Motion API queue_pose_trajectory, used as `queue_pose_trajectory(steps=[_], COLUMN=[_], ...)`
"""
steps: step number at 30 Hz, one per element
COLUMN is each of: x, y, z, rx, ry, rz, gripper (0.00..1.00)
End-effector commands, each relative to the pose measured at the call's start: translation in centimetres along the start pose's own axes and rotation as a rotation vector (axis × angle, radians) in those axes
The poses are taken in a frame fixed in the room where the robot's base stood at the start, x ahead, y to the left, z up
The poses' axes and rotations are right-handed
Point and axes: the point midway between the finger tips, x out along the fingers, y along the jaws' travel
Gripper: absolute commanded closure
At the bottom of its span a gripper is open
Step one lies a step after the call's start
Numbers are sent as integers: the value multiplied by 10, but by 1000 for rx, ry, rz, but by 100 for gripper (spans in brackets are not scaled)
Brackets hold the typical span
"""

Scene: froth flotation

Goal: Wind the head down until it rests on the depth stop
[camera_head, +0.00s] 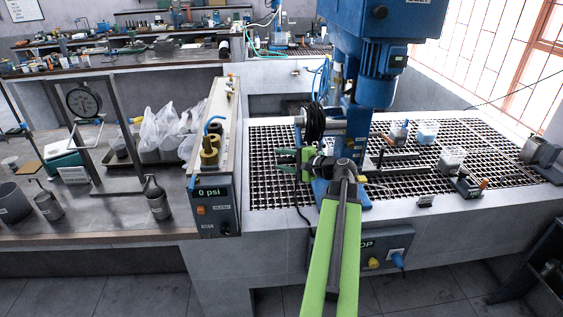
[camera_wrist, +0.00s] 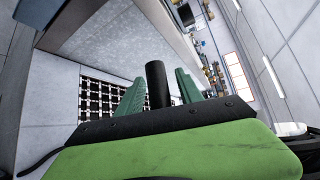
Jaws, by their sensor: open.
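The blue machine head (camera_head: 372,45), with its motor, stands over the grating on a blue column. A black wheel (camera_head: 313,121) sits at the left end of a grey shaft on that column. My gripper (camera_head: 284,160) is open just below the wheel, its green jaws towards the left. In the wrist view, a dark upright cylinder (camera_wrist: 157,82) shows between the green jaws (camera_wrist: 158,100), with visible room on both sides. I cannot tell whether it is the wheel's handle. I cannot make out the depth stop; my arm hides part of the column's lower end.
A grey control box (camera_head: 212,208) reading "0 psi" stands left of my gripper. The metal grating (camera_head: 440,165) carries small containers (camera_head: 427,133) to the right. A left bench (camera_head: 110,228) holds a dial gauge frame and cups. A switch box (camera_head: 385,248) hangs on the front wall.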

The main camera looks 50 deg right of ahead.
Motion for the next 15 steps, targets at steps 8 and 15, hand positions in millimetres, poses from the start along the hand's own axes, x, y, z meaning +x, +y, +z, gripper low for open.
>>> queue_pose_trajectory(steps=[8, 15], x=[0, 0], y=[0, 0], z=[0, 1], rx=[0, 0], ry=[-1, -1], rz=[0, 0], gripper=[78, 100])
